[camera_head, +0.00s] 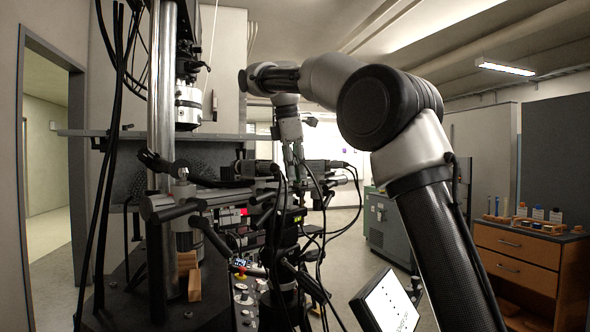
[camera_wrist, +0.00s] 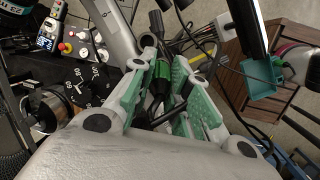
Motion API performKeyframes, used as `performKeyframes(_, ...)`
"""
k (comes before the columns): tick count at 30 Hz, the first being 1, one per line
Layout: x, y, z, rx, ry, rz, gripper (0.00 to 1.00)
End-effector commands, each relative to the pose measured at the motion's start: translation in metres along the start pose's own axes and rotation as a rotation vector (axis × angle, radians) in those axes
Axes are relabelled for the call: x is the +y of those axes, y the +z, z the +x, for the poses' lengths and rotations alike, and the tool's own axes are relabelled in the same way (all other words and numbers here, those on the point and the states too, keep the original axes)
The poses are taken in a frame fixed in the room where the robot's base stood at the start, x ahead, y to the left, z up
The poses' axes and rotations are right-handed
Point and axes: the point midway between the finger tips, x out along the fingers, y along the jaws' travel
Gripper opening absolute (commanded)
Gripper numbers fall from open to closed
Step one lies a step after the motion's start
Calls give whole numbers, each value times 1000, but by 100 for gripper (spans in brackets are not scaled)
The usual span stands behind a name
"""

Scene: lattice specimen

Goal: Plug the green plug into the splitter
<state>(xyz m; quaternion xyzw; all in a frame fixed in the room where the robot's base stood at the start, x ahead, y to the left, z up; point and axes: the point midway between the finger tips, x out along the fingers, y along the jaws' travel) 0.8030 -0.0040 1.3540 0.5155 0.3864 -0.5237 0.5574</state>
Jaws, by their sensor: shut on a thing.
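In the wrist view the green plug (camera_wrist: 161,71), a dark body with a bright green band, sits between the green-padded fingers of my gripper (camera_wrist: 165,62). My gripper is shut on it. In the head view my gripper (camera_head: 297,156) points down above the cluttered test rig, close to black camera-like bodies and cables. The plug is too small to make out there. I cannot pick out the splitter for certain in either view.
Black cables (camera_head: 318,190) hang around the rig beneath my gripper. A steel column (camera_head: 161,100) stands at left. A control panel with knobs (camera_wrist: 80,40) lies at upper left in the wrist view. A tablet-like screen (camera_head: 388,303) is at lower right.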

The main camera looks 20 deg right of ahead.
Motion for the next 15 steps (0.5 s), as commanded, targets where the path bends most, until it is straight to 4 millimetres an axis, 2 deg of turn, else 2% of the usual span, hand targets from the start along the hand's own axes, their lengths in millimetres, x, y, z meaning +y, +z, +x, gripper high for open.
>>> performKeyframes(10, 0, 0, 3, -2, -7, -1, 0)
performKeyframes(11, 0, 0, 3, -2, -7, -1, 21)
performKeyframes(14, 0, 0, 3, -2, -7, -1, 39)
performKeyframes(15, 0, 0, 3, -2, -6, -1, 43)
